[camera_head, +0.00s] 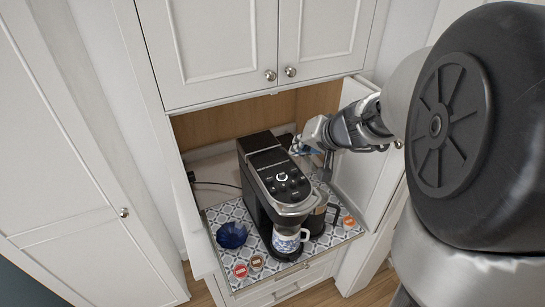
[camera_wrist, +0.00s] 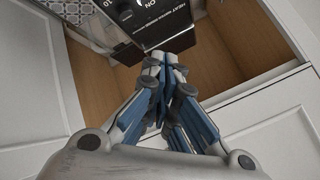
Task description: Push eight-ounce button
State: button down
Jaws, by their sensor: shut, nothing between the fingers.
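The coffee machine (camera_head: 262,190) stands in the cabinet nook, black with a silver brew head. Its control panel (camera_head: 284,180) on top has a round knob with a light centre and several small buttons; their labels are too small to read in the head view. In the wrist view part of the panel (camera_wrist: 150,18) shows at the top, with white print and an "ON" mark. My gripper (camera_head: 303,150) is shut and empty, at the right of the machine near the panel's upper right edge. In the wrist view my gripper (camera_wrist: 172,62) points toward the panel's lower edge. The eight-ounce button cannot be singled out.
A patterned cup (camera_head: 288,240) stands under the brew head. A blue bowl (camera_head: 231,235) sits at the left, and coffee pods (camera_head: 240,271) lie on the patterned mat (camera_head: 222,213). A glass carafe (camera_head: 318,218) stands at the right. Cabinet doors (camera_head: 210,50) hang above.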

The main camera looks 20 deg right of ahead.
jog(key=b, duration=0.5)
send_over(296, 180)
notch_tip(296, 180, down, 7)
jog(key=shift+f, duration=0.15)
jog(key=shift+f+b, duration=0.5)
jog(key=shift+b, duration=0.2)
jog(key=shift+f, duration=0.15)
dwell(0.4)
jog(key=shift+f+b, duration=0.3)
jog(key=shift+b, duration=0.45)
jog(key=shift+s+f+b, duration=0.1)
jog(key=shift+f+b, duration=0.7)
jog(key=shift+b, duration=0.2)
dwell(0.6)
jog(key=shift+s+f, duration=0.15)
jog(key=shift+f, duration=0.25)
dwell(0.6)
jog(key=shift+r, duration=0.15)
jog(key=shift+w+r+p, duration=0.2)
jog(key=shift+r+p, duration=0.5)
jog(key=shift+r, duration=0.65)
